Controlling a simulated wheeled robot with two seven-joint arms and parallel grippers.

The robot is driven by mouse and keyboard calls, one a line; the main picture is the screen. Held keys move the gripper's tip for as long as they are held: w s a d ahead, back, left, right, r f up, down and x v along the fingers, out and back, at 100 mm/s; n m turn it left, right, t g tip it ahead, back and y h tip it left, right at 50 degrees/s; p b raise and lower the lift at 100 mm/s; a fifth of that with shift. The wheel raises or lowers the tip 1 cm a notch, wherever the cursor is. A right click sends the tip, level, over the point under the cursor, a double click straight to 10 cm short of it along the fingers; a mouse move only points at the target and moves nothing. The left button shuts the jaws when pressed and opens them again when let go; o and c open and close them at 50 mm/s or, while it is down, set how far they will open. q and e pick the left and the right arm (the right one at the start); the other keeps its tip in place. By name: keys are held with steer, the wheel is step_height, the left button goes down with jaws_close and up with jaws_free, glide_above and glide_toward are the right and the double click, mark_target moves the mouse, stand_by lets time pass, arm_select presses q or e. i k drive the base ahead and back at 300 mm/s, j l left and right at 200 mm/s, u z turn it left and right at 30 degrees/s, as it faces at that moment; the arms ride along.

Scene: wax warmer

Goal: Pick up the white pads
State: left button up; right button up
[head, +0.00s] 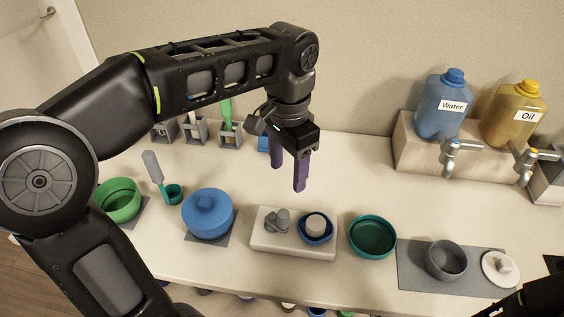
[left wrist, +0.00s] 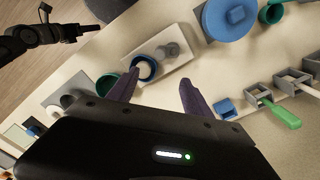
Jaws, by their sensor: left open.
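White round pads (head: 316,222) sit in a small blue dish (head: 328,235) on a cream block (head: 262,243). They also show in the left wrist view (left wrist: 142,69), where the dish is just beyond one fingertip. I cannot tell how many pads there are. My left gripper (head: 288,178) is open and empty, its purple fingers pointing down above the table, behind and above the dish. Its spread fingers also show in the left wrist view (left wrist: 159,78). My right gripper (left wrist: 85,30) shows small and dark at the upper left of the left wrist view; its jaws are unclear.
Grey knobbed pieces (head: 278,221) share the block. A blue lidded pot (head: 207,213) stands left and a teal bowl (head: 373,236) right. A grey bowl (head: 446,260) and white lid (head: 501,268) lie farther right. Water (head: 444,105) and oil (head: 514,115) jugs stand behind.

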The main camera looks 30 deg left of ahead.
mark_target(315, 224)
steer(key=k, duration=0.95)
